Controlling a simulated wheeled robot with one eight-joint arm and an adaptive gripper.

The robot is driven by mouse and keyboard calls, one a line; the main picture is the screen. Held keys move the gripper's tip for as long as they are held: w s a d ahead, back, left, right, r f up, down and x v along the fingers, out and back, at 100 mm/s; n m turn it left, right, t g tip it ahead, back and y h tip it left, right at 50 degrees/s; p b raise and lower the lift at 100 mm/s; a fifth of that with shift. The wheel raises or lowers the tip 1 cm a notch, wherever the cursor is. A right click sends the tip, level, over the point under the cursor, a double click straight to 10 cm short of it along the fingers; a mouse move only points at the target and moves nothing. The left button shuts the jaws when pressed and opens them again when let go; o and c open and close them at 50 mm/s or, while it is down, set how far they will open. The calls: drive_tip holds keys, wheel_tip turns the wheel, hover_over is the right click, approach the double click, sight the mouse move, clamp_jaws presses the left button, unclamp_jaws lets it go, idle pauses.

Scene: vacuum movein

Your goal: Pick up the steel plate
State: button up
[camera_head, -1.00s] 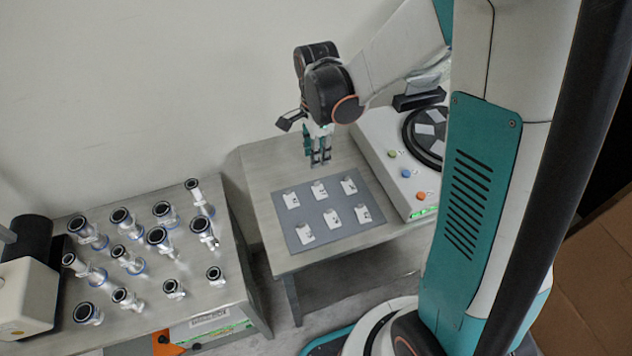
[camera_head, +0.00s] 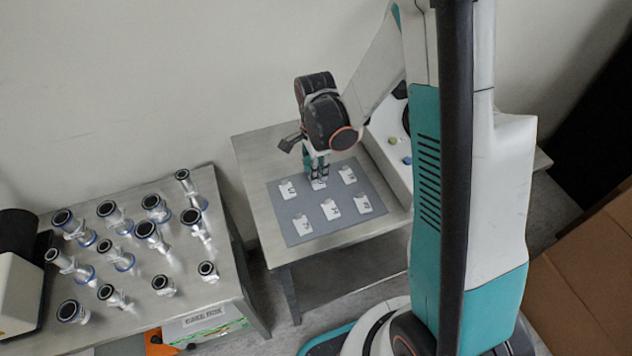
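Small pale steel plates with dark markings lie in two rows on a grey mat (camera_head: 279,213) on the middle table. My gripper (camera_head: 318,180) points down at the back-middle plate (camera_head: 319,185), its fingertips at or just above it and partly covering it. I cannot tell whether the fingers touch or hold this plate. The other plates are the back-left plate (camera_head: 287,190), the back-right plate (camera_head: 347,174), the front-left plate (camera_head: 302,224), the front-middle plate (camera_head: 330,209) and the front-right plate (camera_head: 363,204).
A white device with buttons (camera_head: 392,160) stands right of the mat, partly hidden by my body. A left table (camera_head: 222,240) holds several upright metal fittings with dark rims. A gap separates the two tables. A brown box (camera_head: 590,275) is at right.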

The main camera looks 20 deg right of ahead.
drive_tip(key=shift+c, duration=0.4)
clamp_jaws()
drive_tip(key=shift+r, duration=0.2)
